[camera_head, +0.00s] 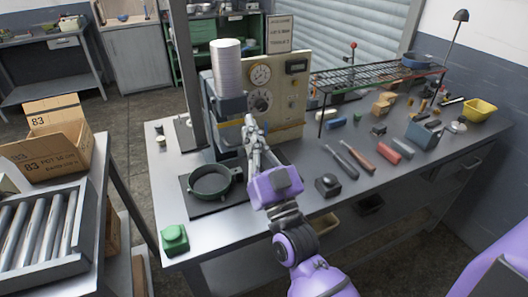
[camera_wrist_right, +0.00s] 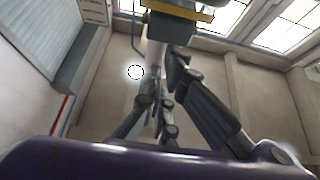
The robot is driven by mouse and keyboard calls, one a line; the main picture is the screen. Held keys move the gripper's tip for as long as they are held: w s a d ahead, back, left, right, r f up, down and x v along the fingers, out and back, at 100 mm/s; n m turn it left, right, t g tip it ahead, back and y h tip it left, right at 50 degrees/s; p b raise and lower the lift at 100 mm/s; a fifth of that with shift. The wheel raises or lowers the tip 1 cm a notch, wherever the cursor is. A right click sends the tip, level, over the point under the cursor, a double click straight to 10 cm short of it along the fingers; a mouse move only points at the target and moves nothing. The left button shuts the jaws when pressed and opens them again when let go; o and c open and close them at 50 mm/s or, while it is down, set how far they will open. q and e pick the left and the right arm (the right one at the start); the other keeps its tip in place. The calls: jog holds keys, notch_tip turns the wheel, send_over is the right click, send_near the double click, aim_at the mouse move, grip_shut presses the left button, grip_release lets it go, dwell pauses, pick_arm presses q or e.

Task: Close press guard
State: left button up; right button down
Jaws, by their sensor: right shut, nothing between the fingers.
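The press (camera_head: 229,103) stands at the back left of the workbench, with a pale ribbed cylinder (camera_head: 228,66) on top and a beige gauge panel (camera_head: 276,97) beside it. I cannot clearly pick out its guard. A dark green round pan (camera_head: 211,182) sits on a dark mat in front of the press. My right gripper (camera_head: 249,122) is shut and empty, pointing up in front of the panel's lower left; contact cannot be told. In the right wrist view, its fingers (camera_wrist_right: 160,112) are below a dark part with a yellow edge (camera_wrist_right: 182,12). My left gripper is not in view.
A green block (camera_head: 174,240) is at the bench's front left corner. A black block (camera_head: 327,185), hand tools (camera_head: 355,156) and a wire rack (camera_head: 375,76) are to the right. Cardboard boxes (camera_head: 48,151) and a roller tray (camera_head: 40,232) stand left, across a gap.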

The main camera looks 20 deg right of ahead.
pick_arm(q)
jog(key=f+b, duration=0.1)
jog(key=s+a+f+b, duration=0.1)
jog(key=b, duration=0.1)
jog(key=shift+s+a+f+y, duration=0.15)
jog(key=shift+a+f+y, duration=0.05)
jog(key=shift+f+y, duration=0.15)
pick_arm(e)
notch_tip(320, 180, down, 11)
jog(key=w, duration=0.1)
jog(key=shift+w+r, duration=0.2)
jog(key=shift+w, duration=0.2)
